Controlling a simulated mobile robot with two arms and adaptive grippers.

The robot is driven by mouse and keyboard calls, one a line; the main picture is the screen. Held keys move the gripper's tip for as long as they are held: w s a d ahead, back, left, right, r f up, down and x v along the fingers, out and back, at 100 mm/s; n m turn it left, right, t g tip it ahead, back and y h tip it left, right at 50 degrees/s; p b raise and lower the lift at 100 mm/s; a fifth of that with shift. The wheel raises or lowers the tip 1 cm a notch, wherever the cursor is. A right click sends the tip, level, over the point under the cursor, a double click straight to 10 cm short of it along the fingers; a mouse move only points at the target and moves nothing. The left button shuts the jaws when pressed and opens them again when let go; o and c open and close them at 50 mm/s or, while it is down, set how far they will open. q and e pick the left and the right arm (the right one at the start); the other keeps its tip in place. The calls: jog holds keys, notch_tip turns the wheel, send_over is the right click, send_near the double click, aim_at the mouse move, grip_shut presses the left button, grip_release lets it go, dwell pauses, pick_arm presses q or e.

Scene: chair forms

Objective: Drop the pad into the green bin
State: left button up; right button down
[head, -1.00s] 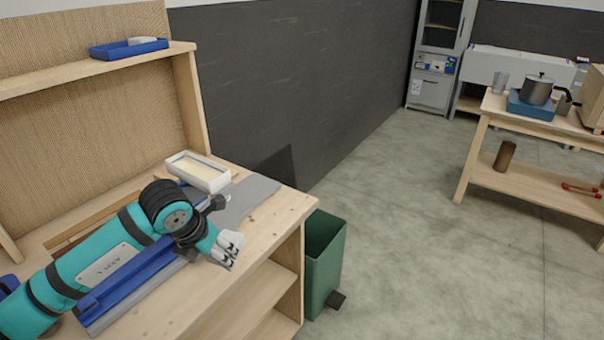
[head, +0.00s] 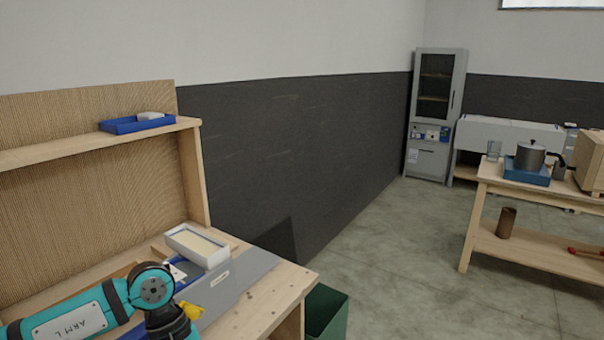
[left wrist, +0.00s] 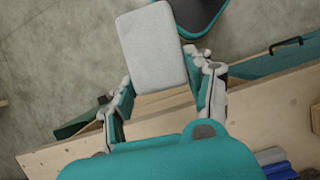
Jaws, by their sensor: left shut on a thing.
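The pad (left wrist: 155,45) is a light grey rounded rectangle. In the left wrist view my left gripper (left wrist: 165,76) is shut on it, with a finger at each side. The green bin (head: 328,310) stands on the floor beside the right end of the workbench in the head view, cut off by the bottom edge. A dark green edge, likely the bin (left wrist: 78,123), shows at the left in the left wrist view. The pad and my left gripper's fingers are out of the head view. My right gripper is in neither view.
The wooden workbench (head: 262,300) carries a white box (head: 198,245) with a cream block inside. A blue tray (head: 122,125) with a white piece is on the shelf above. A table (head: 520,190) with a pot (head: 530,157) stands at right. The floor between is clear.

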pick_arm(q)
jog(key=s+a+r+m+g+y, duration=0.1)
jog(key=s+a+m+y, duration=0.1)
jog(key=s+m, duration=0.4)
jog(key=m+y, duration=0.1)
jog(key=m, duration=0.3)
jog(key=shift+s+g+y, duration=0.15)
jog(key=shift+g+y, duration=0.15)
jog(key=shift+g, duration=0.1)
jog(key=shift+d, duration=0.1)
